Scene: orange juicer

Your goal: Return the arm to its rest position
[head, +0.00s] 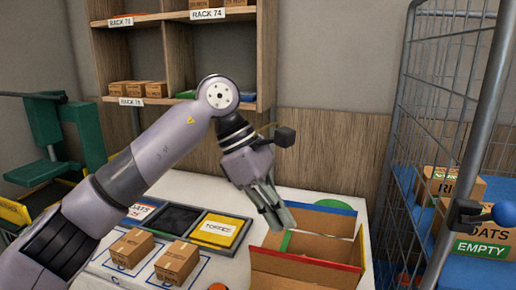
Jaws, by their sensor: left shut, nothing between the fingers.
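My left arm comes in from the lower left, bends at a high elbow and points down over the white table. My left gripper (277,218) is shut and empty. It hangs at the left edge of an open cardboard box (305,262); I cannot tell whether it touches the box. My right gripper does not show.
Two small cartons (131,248) (176,262) stand on the white table (190,187) near labelled trays (214,232). A wooden rack (265,60) with boxes stands behind. A wire cage (430,100) with large boxes (484,232) stands at right. A green and yellow fixture (80,130) is at left.

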